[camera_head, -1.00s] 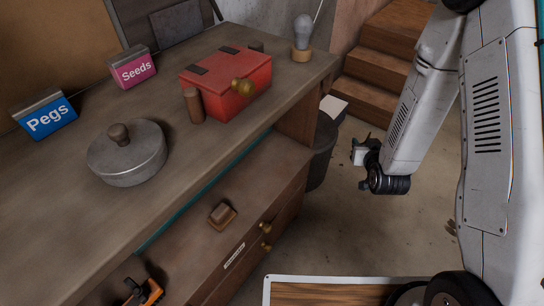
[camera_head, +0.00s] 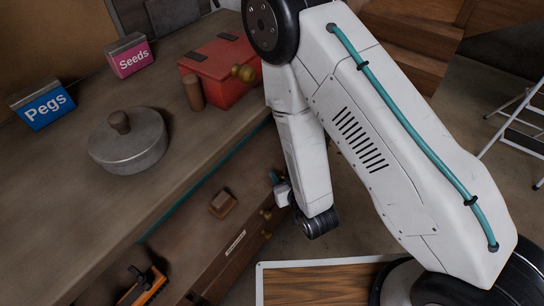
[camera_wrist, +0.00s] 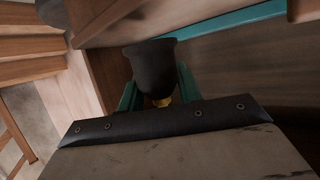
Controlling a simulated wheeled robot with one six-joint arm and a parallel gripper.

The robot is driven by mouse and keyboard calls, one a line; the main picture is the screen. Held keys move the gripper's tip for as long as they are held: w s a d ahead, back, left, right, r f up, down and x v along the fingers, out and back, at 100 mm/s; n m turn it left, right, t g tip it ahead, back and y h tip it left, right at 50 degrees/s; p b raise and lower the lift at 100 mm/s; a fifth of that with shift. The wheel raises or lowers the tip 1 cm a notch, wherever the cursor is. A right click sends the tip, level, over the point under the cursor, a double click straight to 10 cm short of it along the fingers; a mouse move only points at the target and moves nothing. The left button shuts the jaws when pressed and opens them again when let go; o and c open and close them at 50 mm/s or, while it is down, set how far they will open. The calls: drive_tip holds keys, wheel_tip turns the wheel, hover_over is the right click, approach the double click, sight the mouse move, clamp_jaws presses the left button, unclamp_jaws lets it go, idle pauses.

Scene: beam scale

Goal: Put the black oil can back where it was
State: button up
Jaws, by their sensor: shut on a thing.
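The black oil can (camera_wrist: 155,65) is in the wrist view, between the two teal fingers of my gripper (camera_wrist: 157,88). My gripper is shut on it. A small yellow part shows at the can's near end, and the rest is dark and partly hidden. In the head view only a bit of my gripper (camera_head: 275,178) shows at the end of my arm, beside the front of the bench. The can itself cannot be made out there.
On the bench top (camera_head: 60,185) are a grey lidded pot (camera_head: 128,150), a red box (camera_head: 212,75), a brown cylinder (camera_head: 193,92), and Pegs (camera_head: 44,106) and Seeds (camera_head: 130,57) boxes. A small wooden block (camera_head: 223,203) and an orange tool (camera_head: 150,288) lie on the lower surface.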

drive_tip(key=w+a, duration=0.1)
drive_tip(key=w, duration=0.4)
drive_tip(key=w+a+f, duration=0.1)
drive_tip(key=w, duration=0.4)
drive_tip(key=w+a, duration=0.1)
drive_tip(key=w, duration=0.4)
drive_tip(key=shift+w+f, duration=0.1)
drive_tip(key=shift+f, duration=0.15)
drive_tip(key=shift+w+f, duration=0.1)
drive_tip(key=shift+f, duration=1.65)
drive_tip(key=shift+f, duration=0.1)
drive_tip(key=o, duration=1.1)
